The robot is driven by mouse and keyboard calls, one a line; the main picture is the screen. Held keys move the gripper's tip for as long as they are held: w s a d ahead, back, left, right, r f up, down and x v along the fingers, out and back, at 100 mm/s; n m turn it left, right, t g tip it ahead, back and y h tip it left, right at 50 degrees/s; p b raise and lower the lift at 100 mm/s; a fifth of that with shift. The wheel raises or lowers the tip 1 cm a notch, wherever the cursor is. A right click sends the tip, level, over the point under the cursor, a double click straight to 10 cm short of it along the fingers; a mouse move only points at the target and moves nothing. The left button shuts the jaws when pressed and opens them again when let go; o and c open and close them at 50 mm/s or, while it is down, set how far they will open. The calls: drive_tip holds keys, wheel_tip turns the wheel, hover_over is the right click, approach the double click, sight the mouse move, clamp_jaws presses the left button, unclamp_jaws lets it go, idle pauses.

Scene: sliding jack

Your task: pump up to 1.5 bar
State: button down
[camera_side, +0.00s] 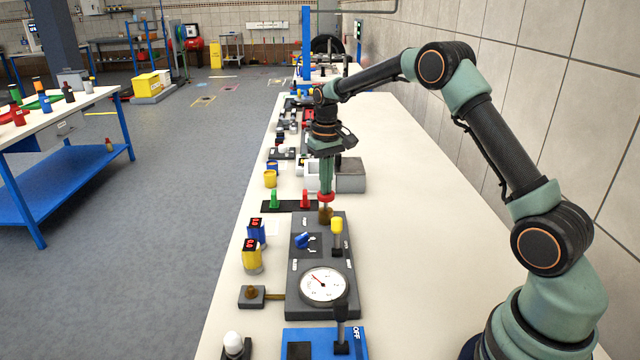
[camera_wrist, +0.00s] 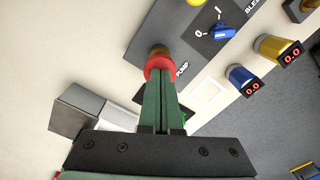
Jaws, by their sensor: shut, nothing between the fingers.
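The pump, labelled PUMP in the wrist view, has a red knob (camera_side: 326,198) on a brass-coloured stem (camera_side: 325,214) at the far end of a dark grey panel (camera_side: 301,268). My gripper (camera_side: 326,187) is shut and points down with its fingertips at the red knob; it holds nothing. In the wrist view the closed fingers (camera_wrist: 159,82) end at the red knob (camera_wrist: 158,64); I cannot tell whether they press on it. The round white gauge (camera_side: 324,285) has a red needle pointing up and left; its numbers are too small to read.
The panel carries a blue switch (camera_wrist: 222,33) marked 0 and I, and a yellow-topped lever (camera_side: 337,226). A blue canister (camera_side: 256,235) and a yellow canister (camera_side: 252,260) with red displays stand left. A grey block (camera_side: 350,176) stands beyond the pump. The bench is clear to the right.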

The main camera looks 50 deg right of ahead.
drive_tip(key=shift+f, duration=1.65)
drive_tip(key=shift+r, duration=2.1)
drive_tip(key=shift+f, duration=1.75)
drive_tip(key=shift+r, duration=1.75)
drive_tip(key=shift+f, duration=0.4)
drive_tip(key=shift+r, duration=0.4)
drive_tip(key=shift+r, duration=3.05)
